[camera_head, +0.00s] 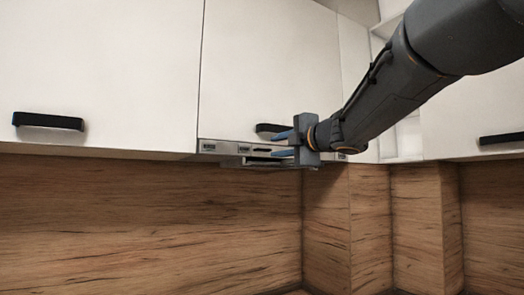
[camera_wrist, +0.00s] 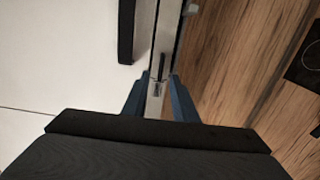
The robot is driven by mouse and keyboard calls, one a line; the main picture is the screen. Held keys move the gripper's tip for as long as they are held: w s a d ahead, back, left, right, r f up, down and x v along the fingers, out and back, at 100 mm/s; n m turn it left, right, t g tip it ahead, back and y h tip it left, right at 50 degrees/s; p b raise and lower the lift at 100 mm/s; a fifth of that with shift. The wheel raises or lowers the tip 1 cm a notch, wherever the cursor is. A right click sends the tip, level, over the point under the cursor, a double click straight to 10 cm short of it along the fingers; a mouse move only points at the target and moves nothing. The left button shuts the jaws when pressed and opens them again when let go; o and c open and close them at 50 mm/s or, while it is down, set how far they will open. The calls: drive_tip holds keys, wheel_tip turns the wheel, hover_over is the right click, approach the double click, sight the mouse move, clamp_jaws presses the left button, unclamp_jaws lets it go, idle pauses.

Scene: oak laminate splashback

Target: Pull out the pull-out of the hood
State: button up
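The hood (camera_head: 225,148) is a slim silver unit under the white upper cabinet. Its narrow front strip, the pull-out, carries dark buttons and a dark slot. In the wrist view the pull-out (camera_wrist: 155,105) runs as a silver strip between my blue fingers. My gripper (camera_head: 277,144) is at the right part of the hood front, with one finger higher and one lower. In the wrist view my gripper (camera_wrist: 159,77) is open, its fingers on either side of the strip. Contact with the strip cannot be told. My gripper hides part of the hood's right side.
A black cabinet handle (camera_head: 268,128) is close above my gripper and shows in the wrist view (camera_wrist: 126,30). Another black handle (camera_head: 48,121) is at left, and one (camera_head: 500,138) at right. The wooden splashback (camera_head: 150,215) is below, with clear space before it.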

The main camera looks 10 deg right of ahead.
sight(265, 150)
drive_tip(key=p+x, duration=0.1)
drive_tip(key=x, duration=0.5)
drive_tip(key=shift+w, duration=0.4)
drive_tip(key=shift+a, duration=0.1)
drive_tip(key=shift+c, duration=0.2)
drive_tip(key=shift+f, duration=0.1)
clamp_jaws()
idle(0.7)
